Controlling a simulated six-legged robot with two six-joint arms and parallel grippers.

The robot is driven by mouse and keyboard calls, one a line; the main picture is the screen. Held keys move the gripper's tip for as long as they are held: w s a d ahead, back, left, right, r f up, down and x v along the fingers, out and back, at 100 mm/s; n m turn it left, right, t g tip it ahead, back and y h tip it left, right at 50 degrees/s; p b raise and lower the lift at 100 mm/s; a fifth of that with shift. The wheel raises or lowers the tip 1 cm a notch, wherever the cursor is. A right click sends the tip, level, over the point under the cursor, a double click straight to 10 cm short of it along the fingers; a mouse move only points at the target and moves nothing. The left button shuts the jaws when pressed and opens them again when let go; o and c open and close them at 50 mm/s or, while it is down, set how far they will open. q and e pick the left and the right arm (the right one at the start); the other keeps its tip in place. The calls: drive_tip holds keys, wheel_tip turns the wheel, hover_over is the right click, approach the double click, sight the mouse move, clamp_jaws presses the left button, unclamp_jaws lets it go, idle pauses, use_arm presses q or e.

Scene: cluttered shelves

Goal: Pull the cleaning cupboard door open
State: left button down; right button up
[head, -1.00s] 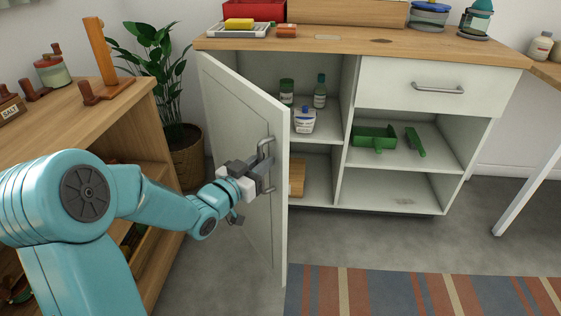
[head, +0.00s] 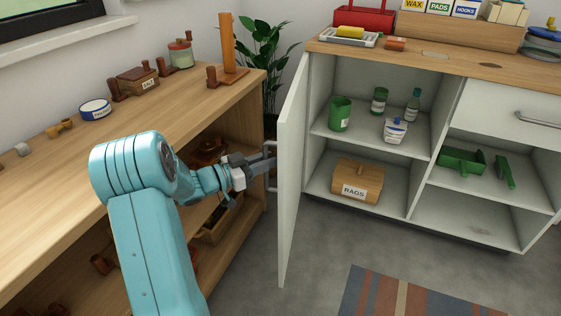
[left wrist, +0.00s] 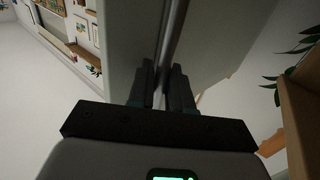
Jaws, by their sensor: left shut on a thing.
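The cleaning cupboard (head: 316,205) stands with its white door (head: 291,180) swung wide open toward the left, seen nearly edge-on in the head view. My left gripper (head: 268,168) is shut on the metal door handle (head: 272,185) on the door's outer face. In the left wrist view, the gripper fingers (left wrist: 162,88) close around the handle bar (left wrist: 176,35), with the door panel (left wrist: 125,40) beside it. My right gripper is not in view.
Inside the cupboard are a green cup (head: 340,114), bottles, a wooden RAGS box (head: 358,181) and a green dustpan (head: 462,160). A wooden shelf unit (head: 215,95) stands close behind my left arm. A plant (head: 262,55) is behind the door. Grey floor (head: 330,250) is clear in front.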

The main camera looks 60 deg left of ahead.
use_arm(q)
drive_tip(key=shift+s+a+r, duration=0.1)
drive_tip(key=shift+s+a, duration=0.15)
drive_tip(key=shift+a, duration=0.2)
drive_tip(key=shift+s+a+r, duration=0.1)
drive_tip(key=shift+s+a, duration=0.15)
drive_tip(key=shift+a, duration=0.2)
drive_tip(key=c, duration=1.3)
unclamp_jaws()
drive_tip(key=shift+f, duration=0.1)
